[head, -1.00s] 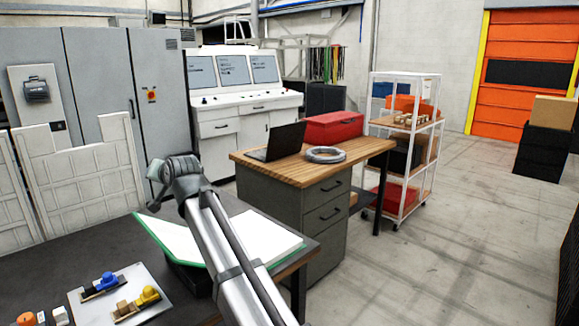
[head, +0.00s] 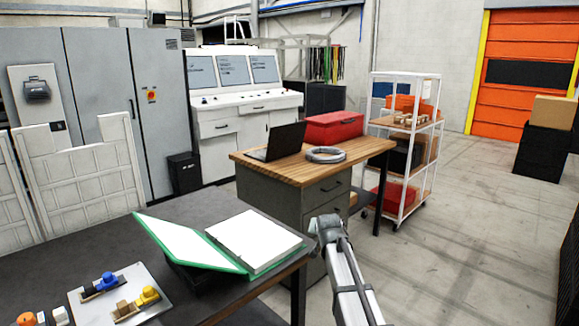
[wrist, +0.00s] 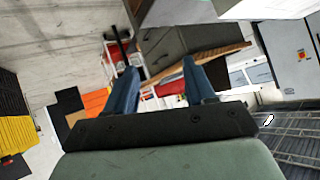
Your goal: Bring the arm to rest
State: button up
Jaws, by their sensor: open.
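My gripper (wrist: 158,88) shows in the wrist view with its two blue fingers spread apart and nothing between them. In the head view my arm reaches up from the bottom, right of the dark table (head: 190,215), and the gripper's fingers cannot be made out there. The arm's upper joint stands beside the table's right corner, in front of the wooden desk.
An open green binder (head: 215,240) lies on the dark table. A plate (head: 105,312) with blue and yellow fixtures lies at the front left. A wooden desk (head: 280,165) and a white shelf cart (head: 403,135) stand behind.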

jog(key=s+d+f+g+h, duration=0.1)
jog(key=s+d+f, duration=0.1)
jog(key=d+f, duration=0.5)
jog(key=s+d+f+g, duration=0.1)
jog(key=s+f+g, duration=0.3)
jog(key=s+f, duration=0.9)
jog(key=s+f+g, duration=0.3)
jog(key=s+f, duration=0.6)
jog(key=f, duration=0.8)
jog(key=s+f+n+g, duration=0.1)
jog(key=s+f+g, duration=0.2)
jog(key=s, duration=1.1)
jog(key=s+a+f+n+g, duration=0.1)
jog(key=s+f+g, duration=0.2)
jog(key=s+f, duration=0.4)
jog(key=s+a+f+n+g+y, duration=0.1)
jog(key=s+f+g, duration=0.2)
jog(key=s, duration=1.7)
notch_tip(320, 180, down, 2)
jog(key=shift+s+f+g, duration=0.25)
jog(key=shift+s+g, duration=0.05)
